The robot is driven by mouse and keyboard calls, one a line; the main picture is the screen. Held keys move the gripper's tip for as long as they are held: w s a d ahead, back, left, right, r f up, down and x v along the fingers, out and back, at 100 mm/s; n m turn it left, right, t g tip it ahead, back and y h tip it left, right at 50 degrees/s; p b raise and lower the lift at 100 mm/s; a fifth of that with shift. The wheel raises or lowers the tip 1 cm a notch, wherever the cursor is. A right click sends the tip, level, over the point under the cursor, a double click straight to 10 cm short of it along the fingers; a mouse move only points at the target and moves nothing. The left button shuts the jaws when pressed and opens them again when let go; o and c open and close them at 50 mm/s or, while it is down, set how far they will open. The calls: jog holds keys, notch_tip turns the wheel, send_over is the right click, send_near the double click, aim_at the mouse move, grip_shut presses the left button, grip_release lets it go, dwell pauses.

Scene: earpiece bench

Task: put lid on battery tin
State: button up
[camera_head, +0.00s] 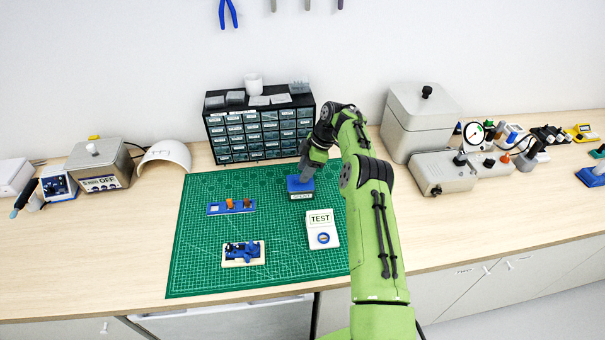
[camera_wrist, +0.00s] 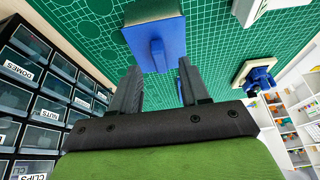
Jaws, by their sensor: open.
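The battery tin (camera_head: 301,196) stands on the green mat, with a labelled front face. The blue lid (camera_head: 293,184) lies on top of it and looks level; whether it is fully seated I cannot tell. In the wrist view the lid (camera_wrist: 137,34) shows a raised blue grip on its top. My gripper (camera_head: 304,177) is just above the lid, pointing down. In the wrist view my gripper (camera_wrist: 158,68) is open, its two fingers apart and the lid's grip lying ahead between the tips. The fingers appear clear of the grip.
A drawer cabinet (camera_head: 262,130) stands close behind the tin. On the green mat (camera_head: 200,270) are a white TEST box (camera_head: 321,222), a blue rack (camera_head: 217,209) and a cream block with a blue part (camera_head: 231,262).

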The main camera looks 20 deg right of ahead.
jog(key=p+v, duration=0.8)
jog(key=v, duration=0.5)
jog(key=shift+r+p, duration=0.35)
jog(key=a+r+m+h+b, duration=0.2)
jog(key=a+r, duration=0.5)
jog(key=r, duration=0.3)
jog(key=s+a+r+m+t+h+b, duration=0.1)
jog(key=s+a+r+m+h+b, duration=0.15)
jog(key=s+a+r, duration=0.65)
jog(key=s+a+m+t+b, duration=0.2)
jog(key=s+m, duration=0.3)
jog(key=s, duration=1.1)
jog(key=s+f+m+t+b, duration=0.1)
jog(key=s+f+m+b, duration=0.1)
jog(key=s+f+m, duration=0.3)
jog(key=s+f, duration=0.4)
jog(key=s, duration=0.4)
